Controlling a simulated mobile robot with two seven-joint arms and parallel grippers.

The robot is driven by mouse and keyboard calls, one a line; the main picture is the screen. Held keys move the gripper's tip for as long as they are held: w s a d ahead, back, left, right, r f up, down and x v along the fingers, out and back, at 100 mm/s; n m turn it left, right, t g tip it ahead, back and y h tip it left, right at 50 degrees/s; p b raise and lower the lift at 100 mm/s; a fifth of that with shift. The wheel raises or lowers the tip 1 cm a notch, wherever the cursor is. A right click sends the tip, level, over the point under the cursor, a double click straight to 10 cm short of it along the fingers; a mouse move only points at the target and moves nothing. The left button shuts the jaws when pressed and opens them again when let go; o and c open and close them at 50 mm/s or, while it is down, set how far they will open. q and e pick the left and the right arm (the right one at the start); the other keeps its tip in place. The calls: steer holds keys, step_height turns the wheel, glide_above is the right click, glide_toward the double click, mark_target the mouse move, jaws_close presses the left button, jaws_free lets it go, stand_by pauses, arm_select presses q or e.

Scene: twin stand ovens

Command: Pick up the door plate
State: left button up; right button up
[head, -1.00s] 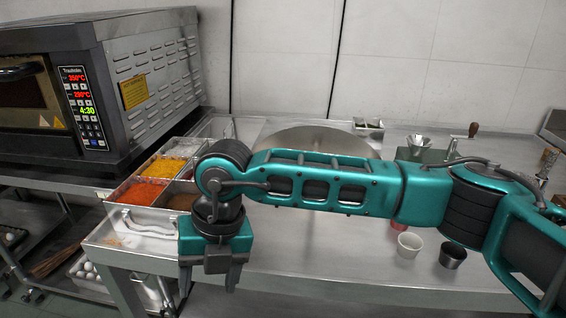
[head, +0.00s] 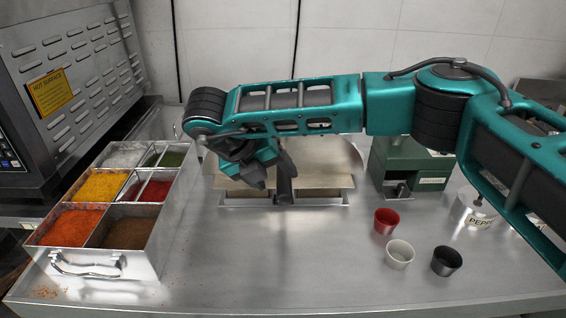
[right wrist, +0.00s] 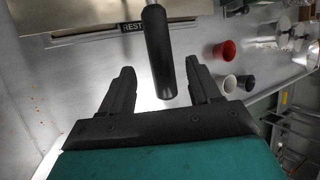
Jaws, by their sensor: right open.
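I cannot surely tell which thing is the door plate. A flat beige board (head: 320,181) lies on a low metal rest (head: 318,203) at the middle back of the table, partly hidden by my right arm. My right gripper (head: 270,188) is over the board's left part, pointing down. In the right wrist view the right gripper (right wrist: 160,85) is open, its fingers apart. A black rounded handle (right wrist: 158,50) on a thin rod shows between them; I cannot tell whether it touches them. The rest's label (right wrist: 132,27) reads REST. My left gripper is not in view.
A tray of colourful toppings (head: 160,240) stands at left beside the oven (head: 70,80). A green box (head: 410,165) stands at back right. Red (head: 386,221), white (head: 399,254) and black (head: 446,261) cups are at right. The front middle of the table is clear.

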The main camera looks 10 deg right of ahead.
steer(key=x, duration=0.5)
steer(key=p+x, duration=0.1)
steer(key=x, duration=0.1)
steer(key=shift+w+d, duration=0.2)
steer(key=shift+w, duration=0.15)
steer(key=shift+c, duration=0.3)
jaws_close()
steer(key=shift+r, duration=0.1)
stand_by(0.3)
